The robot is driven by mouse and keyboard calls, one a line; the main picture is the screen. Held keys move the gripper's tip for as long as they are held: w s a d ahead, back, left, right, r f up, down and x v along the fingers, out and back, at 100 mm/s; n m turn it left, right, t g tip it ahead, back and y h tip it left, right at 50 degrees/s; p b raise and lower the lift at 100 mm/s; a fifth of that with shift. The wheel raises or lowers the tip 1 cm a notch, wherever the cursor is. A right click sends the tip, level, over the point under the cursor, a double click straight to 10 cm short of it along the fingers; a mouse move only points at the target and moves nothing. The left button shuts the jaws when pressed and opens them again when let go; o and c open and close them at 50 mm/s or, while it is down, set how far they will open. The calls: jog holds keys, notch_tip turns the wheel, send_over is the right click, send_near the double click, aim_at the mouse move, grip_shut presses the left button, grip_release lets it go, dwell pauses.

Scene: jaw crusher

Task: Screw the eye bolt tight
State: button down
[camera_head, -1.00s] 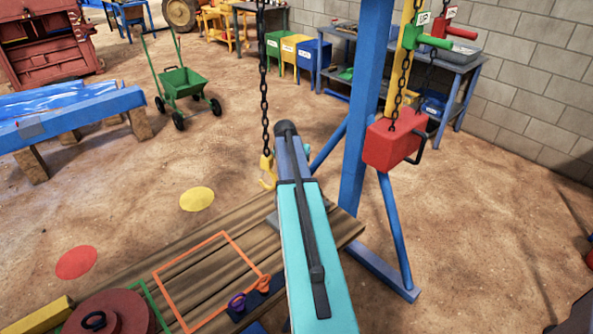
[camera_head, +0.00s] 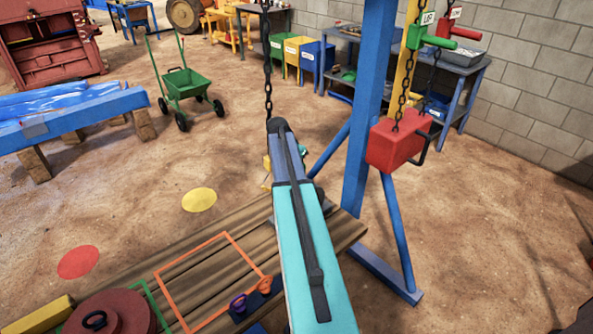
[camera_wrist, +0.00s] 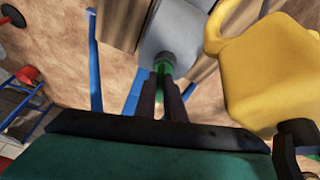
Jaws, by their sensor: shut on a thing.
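In the wrist view, my gripper (camera_wrist: 166,92) has its two dark fingers close together on a green piece (camera_wrist: 163,67), which looks like the eye bolt. Its far end meets a grey block (camera_wrist: 172,36); I cannot tell how deep it sits. The fingers hide most of it. A large yellow hook block (camera_wrist: 268,70) hangs close to the right of the fingers. In the head view my own arm hides the gripper and the eye bolt's seat.
A hoist chain (camera_head: 267,75) hangs just beyond my arm. A blue post (camera_head: 369,110) and a red block (camera_head: 397,146) on chains stand to the right. Orange (camera_head: 265,283) and purple (camera_head: 238,302) eye pieces sit on the plank table (camera_head: 215,250).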

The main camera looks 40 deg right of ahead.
jog(key=shift+w+a+f+m+g+b, duration=0.1)
jog(key=shift+w+m+g+b, duration=0.15)
jog(key=shift+m, duration=0.5)
jog(key=shift+w+d+f+m+g+b, duration=0.1)
jog(key=shift+m+g, duration=0.25)
jog(key=shift+m, duration=0.35)
jog(key=shift+w+a+m+g+b, duration=0.1)
jog(key=shift+w+m+g, duration=0.15)
jog(key=shift+m, duration=0.5)
jog(key=c, duration=1.8)
grip_release()
jog(key=shift+w+f, duration=0.1)
jog(key=shift+o, duration=0.2)
jog(key=shift+r, duration=0.2)
jog(key=b+v, duration=0.3)
jog(key=v, duration=1)
jog(key=shift+r, duration=0.45)
jog(key=shift+f, duration=0.1)
